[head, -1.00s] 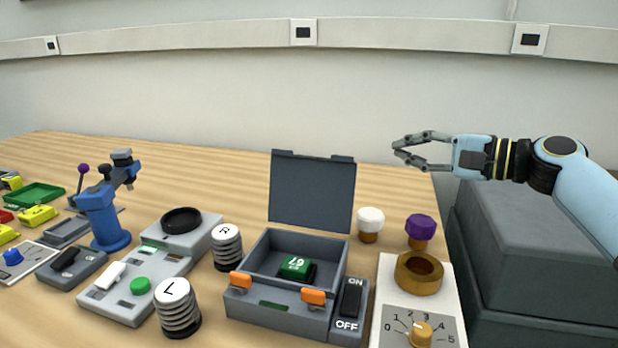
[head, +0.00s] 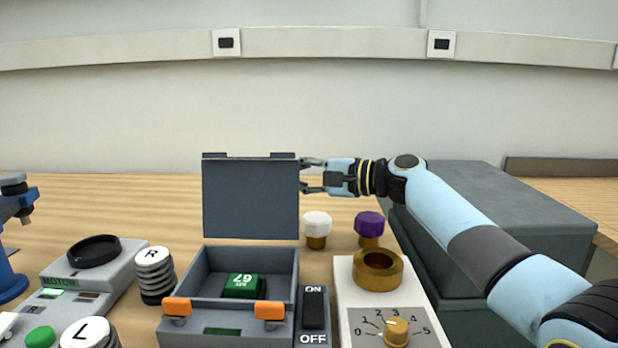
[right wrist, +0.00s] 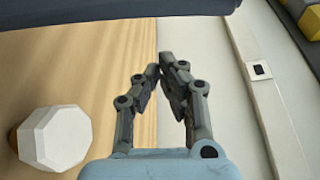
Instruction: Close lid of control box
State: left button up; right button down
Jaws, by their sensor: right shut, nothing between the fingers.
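The grey control box (head: 180,262) stands open on the table, with a green block marked 67 (head: 242,286) inside and two orange latches (head: 270,310) on its front. Its flat grey lid (head: 250,200) stands upright at the back edge. My right gripper (head: 304,176) is at the lid's right edge, in the upper half; its tips are partly hidden there, and I cannot tell if they touch. In the right wrist view the finger ends of my gripper (right wrist: 168,66) come together with nothing between them; a dark band, likely the lid (right wrist: 120,12), crosses the top. My left gripper is out of view.
A white knob (head: 317,225) and a purple knob (head: 369,225) stand right of the lid, below my right gripper. A dial panel with a brass ring (head: 377,268) is right of the box. Coiled R (head: 153,270) and L (head: 86,334) buttons are at the left.

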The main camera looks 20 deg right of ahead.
aim_at(272, 176)
jog(key=a, duration=0.1)
jog(key=a+p, duration=0.1)
jog(key=a, duration=0.1)
jog(key=s+a, duration=0.1)
jog(key=shift+a+r+p, duration=0.15)
jog(key=shift+r+p, duration=0.15)
